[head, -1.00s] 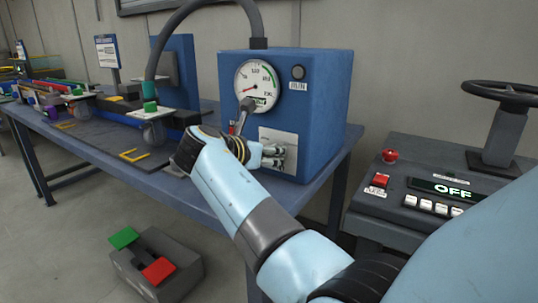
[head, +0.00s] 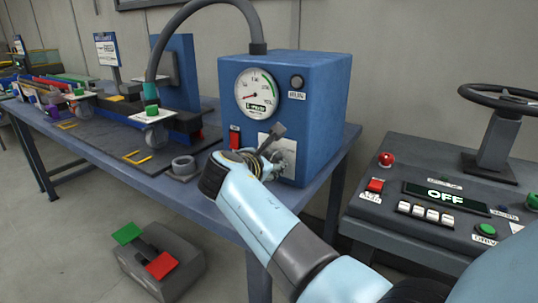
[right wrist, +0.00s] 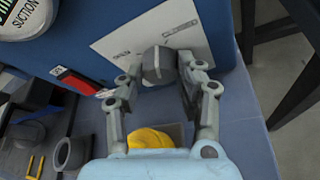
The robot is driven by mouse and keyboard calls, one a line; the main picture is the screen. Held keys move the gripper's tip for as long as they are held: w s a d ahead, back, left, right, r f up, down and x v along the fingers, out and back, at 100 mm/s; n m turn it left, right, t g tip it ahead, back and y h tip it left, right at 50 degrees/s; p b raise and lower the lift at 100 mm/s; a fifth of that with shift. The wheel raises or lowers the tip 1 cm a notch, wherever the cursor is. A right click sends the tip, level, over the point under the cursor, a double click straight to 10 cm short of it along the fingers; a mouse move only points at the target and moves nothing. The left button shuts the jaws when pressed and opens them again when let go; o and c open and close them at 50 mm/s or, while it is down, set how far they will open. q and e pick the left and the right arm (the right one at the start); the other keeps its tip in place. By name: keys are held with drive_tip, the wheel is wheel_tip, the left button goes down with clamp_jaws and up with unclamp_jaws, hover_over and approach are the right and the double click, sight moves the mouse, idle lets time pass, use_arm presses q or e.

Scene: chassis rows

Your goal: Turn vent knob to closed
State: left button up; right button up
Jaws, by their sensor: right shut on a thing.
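The vent knob (right wrist: 159,66) is a dark grey round knob with a paler bar across it, on a white label plate (right wrist: 120,42). The bar runs nearly upright in the right wrist view. The plate also shows on the front of the blue box (head: 320,110) in the head view. My right gripper (head: 279,160) is at this plate; in the right wrist view its fingers (right wrist: 160,78) are shut on the knob from both sides. In the head view the gripper hides the knob. My left gripper is out of view.
A red switch (head: 235,137) and a round gauge (head: 257,92) are on the box front, left of and above the plate. A grey ring-shaped cup (head: 183,167) stands on the bench to the left. A control console (head: 455,180) stands at the right.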

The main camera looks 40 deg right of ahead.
drive_tip(key=shift+s+f+m+t+b, duration=0.1)
drive_tip(key=shift+f+m+t+b, duration=0.15)
drive_tip(key=shift+m+t, duration=0.5)
drive_tip(key=shift+m+t+b, duration=0.35)
drive_tip(key=shift+m+b, duration=0.25)
drive_tip(key=shift+m, duration=0.35)
drive_tip(key=shift+r, duration=0.1)
drive_tip(key=o, duration=1.1)
drive_tip(key=shift+o, duration=0.2)
drive_tip(key=shift+r, duration=0.1)
